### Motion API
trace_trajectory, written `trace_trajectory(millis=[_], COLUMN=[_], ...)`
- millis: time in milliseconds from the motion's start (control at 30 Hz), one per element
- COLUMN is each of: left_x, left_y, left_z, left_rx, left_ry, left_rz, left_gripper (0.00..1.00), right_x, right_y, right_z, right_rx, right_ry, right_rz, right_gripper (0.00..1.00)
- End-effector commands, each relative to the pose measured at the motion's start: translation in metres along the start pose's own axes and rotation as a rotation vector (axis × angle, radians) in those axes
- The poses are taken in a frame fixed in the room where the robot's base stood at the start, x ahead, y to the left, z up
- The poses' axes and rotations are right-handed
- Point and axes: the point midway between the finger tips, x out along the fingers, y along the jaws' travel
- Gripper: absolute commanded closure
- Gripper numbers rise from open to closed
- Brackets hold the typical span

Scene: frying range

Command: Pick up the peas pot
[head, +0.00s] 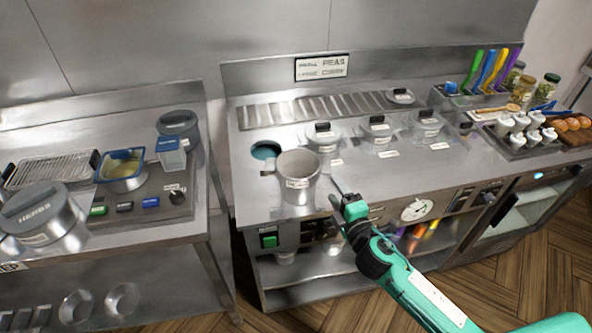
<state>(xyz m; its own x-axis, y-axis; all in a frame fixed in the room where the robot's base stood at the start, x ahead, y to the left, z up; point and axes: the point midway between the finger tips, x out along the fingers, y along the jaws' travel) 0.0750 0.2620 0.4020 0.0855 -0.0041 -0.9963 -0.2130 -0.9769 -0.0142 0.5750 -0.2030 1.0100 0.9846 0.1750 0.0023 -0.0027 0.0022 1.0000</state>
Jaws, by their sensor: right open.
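A large open metal pot (298,185) stands upright on the middle counter near its front edge. It has a small label on its front, too small to read, and a short handle on its left side. My left gripper is not in view.
Several lidded containers (377,134) stand behind and right of the pot. A round teal-lined opening (266,150) lies behind it on the left. The left counter holds a HERBS pot (42,218) and a blue-rimmed pan (121,171). A gap separates the two counters.

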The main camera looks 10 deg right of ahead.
Motion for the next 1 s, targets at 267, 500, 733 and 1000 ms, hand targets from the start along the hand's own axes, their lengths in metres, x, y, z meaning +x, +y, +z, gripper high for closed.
trace_trajectory(millis=[267, 500, 733, 1000], left_x=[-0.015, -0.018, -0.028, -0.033], left_y=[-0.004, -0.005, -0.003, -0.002], left_z=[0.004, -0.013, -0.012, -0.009], left_rx=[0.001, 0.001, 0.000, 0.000], left_ry=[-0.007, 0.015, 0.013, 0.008], left_rz=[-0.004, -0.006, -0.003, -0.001], left_gripper=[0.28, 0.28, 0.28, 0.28], right_x=[0.050, 0.065, 0.090, 0.115], right_y=[0.003, 0.000, -0.002, -0.004], right_z=[0.001, 0.001, 0.007, 0.007], right_rx=[0.002, 0.002, 0.003, 0.004], right_ry=[-0.001, -0.001, -0.003, -0.001], right_rz=[0.001, -0.001, -0.001, -0.001], right_gripper=[0.38, 0.38, 0.38, 0.38])
